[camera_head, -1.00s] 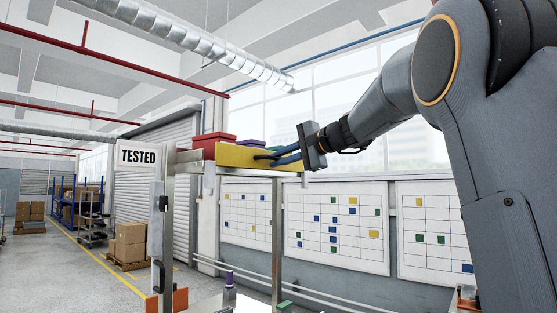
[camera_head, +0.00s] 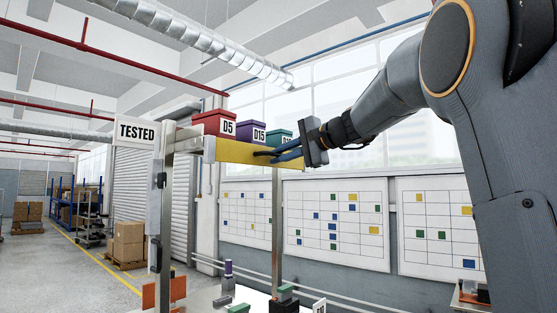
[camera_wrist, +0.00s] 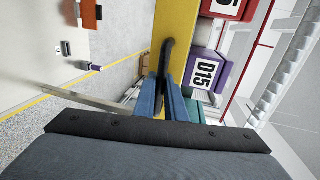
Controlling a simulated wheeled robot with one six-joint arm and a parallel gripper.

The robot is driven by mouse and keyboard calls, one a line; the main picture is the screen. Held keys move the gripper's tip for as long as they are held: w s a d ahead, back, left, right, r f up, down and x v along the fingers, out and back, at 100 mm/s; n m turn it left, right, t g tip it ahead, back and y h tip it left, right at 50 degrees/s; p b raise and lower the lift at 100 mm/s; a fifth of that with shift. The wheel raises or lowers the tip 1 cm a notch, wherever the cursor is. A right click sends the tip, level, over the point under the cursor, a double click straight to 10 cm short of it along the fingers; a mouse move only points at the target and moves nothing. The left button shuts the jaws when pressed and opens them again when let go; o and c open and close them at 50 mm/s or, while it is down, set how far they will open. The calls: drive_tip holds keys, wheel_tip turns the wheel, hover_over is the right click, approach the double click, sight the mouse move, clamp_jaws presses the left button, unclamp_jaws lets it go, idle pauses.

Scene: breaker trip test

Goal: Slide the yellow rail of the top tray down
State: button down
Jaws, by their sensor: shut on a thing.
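The yellow rail (camera_head: 235,151) runs along the front of the top tray, below the label faces of the boxes. It also shows in the wrist view (camera_wrist: 175,22), with a dark curved handle (camera_wrist: 168,50) on it. My gripper (camera_head: 277,155) is at the right part of the rail. Its blue fingers, also in the wrist view (camera_wrist: 166,82), are shut on the handle. On the top tray stand a red box marked D5 (camera_head: 212,123), a purple box marked D15 (camera_head: 250,131) and a green box (camera_head: 280,137), partly hidden by my gripper.
A lower surface (camera_head: 205,300) holds small items, including a purple-topped one (camera_head: 228,268). Wall charts (camera_head: 335,225) hang behind.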

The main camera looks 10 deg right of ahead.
drive_tip(key=shift+f, duration=0.35)
drive_tip(key=c, duration=2.1)
unclamp_jaws()
drive_tip(key=shift+b+v, duration=1.05)
drive_tip(key=shift+v, duration=2.85)
